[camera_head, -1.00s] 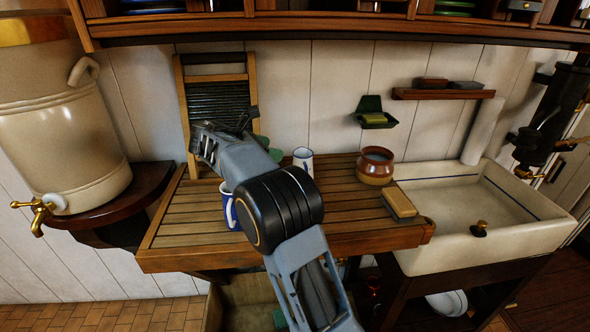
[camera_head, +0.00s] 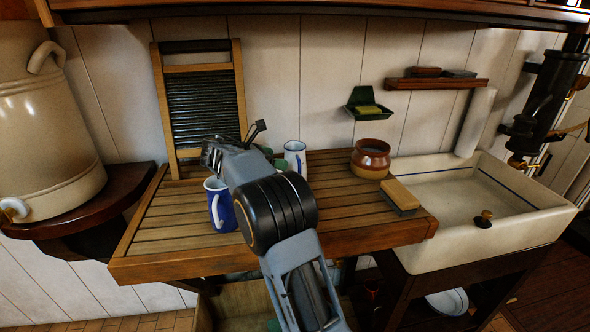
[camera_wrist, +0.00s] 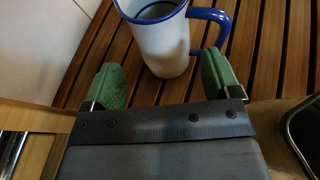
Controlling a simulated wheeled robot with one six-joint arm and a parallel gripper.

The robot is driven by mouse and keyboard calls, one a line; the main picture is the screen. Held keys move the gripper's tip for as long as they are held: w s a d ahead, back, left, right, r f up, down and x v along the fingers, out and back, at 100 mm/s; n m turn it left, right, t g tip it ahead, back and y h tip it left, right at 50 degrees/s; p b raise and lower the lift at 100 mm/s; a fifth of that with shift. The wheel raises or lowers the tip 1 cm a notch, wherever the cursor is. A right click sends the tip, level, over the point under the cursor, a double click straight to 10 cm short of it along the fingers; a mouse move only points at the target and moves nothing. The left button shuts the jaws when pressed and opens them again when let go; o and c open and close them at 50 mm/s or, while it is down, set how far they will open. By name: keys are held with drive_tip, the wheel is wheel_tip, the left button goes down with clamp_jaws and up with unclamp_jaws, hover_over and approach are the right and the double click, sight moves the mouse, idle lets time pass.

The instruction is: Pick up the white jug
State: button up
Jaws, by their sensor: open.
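The white jug (camera_head: 295,158), with a blue rim, stands upright at the back of the slatted wooden draining board (camera_head: 172,218). In the wrist view the jug (camera_wrist: 163,45) shows its dark inside and a blue handle on its right. My gripper (camera_wrist: 160,80) is open, its two green fingers spread at the near side of the jug. The jug's lower end shows between the fingertips; I cannot tell whether they touch it. In the head view my gripper (camera_head: 274,158) is partly hidden behind my wrist, just left of the jug.
A blue and white mug (camera_head: 220,205) stands left of my arm. A washboard (camera_head: 203,105) leans on the wall behind. A shelf (camera_head: 300,22) hangs above.

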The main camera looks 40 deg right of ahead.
sight(292, 160)
drive_tip(key=shift+p+x, duration=0.35)
drive_tip(key=shift+x, duration=3.2)
drive_tip(key=c, duration=0.7)
drive_tip(key=shift+c, duration=0.7)
drive_tip(key=shift+r, duration=0.1)
